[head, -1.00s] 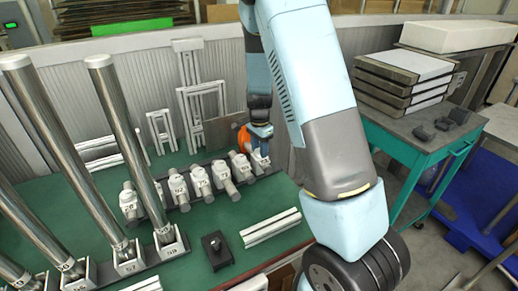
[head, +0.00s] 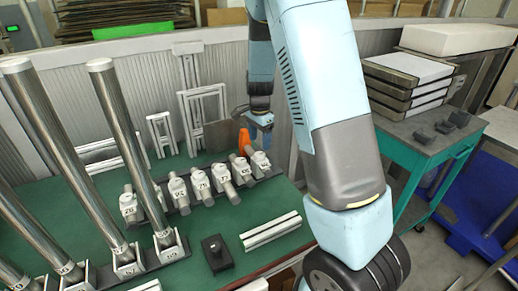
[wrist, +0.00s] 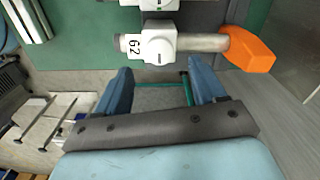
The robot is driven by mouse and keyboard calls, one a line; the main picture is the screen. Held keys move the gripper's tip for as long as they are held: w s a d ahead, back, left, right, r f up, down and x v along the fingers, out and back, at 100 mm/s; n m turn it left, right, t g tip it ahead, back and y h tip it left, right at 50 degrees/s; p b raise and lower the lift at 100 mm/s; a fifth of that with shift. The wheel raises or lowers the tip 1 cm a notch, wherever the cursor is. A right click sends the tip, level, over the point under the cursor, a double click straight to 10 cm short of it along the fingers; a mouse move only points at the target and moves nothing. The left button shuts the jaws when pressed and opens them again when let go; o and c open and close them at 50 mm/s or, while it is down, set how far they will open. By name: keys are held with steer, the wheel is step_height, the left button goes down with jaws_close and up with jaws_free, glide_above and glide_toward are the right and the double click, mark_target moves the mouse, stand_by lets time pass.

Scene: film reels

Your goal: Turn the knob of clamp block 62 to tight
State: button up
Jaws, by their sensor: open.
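Clamp block 62 (wrist: 158,43) is white with a "62" label and sits near the top middle of the wrist view. A metal bar (wrist: 205,43) runs from it to an orange end piece (wrist: 248,48) on the right. In the head view the block (head: 260,161) is at the right end of a row, with the orange piece (head: 245,141) behind it. My gripper (wrist: 162,78) is open and empty, its fingers just below the block in the wrist view, apart from the orange piece. In the head view my gripper (head: 261,122) is above and behind the block.
Other numbered clamp blocks (head: 201,181) stand in the same row. Tall metal tubes (head: 110,150) rise at the left. A black block (head: 216,252) and pale rails (head: 270,232) lie on the green table. A teal cart (head: 430,145) stands at the right.

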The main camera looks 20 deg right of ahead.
mark_target(259, 154)
step_height(259, 154, up, 8)
stand_by(0.4)
steer(key=s+r+n+t+y, duration=0.1)
steer(key=s+r+n+t, duration=0.35)
steer(key=s+r, duration=0.9)
steer(key=s+r+n, duration=0.2)
steer(key=s+n, duration=0.2)
steer(key=s, duration=0.4)
steer(key=s+r+n+t+h, duration=0.1)
steer(key=s+r+n, duration=0.1)
steer(key=s+n, duration=0.3)
steer(key=s, duration=0.4)
steer(key=shift+d, duration=0.2)
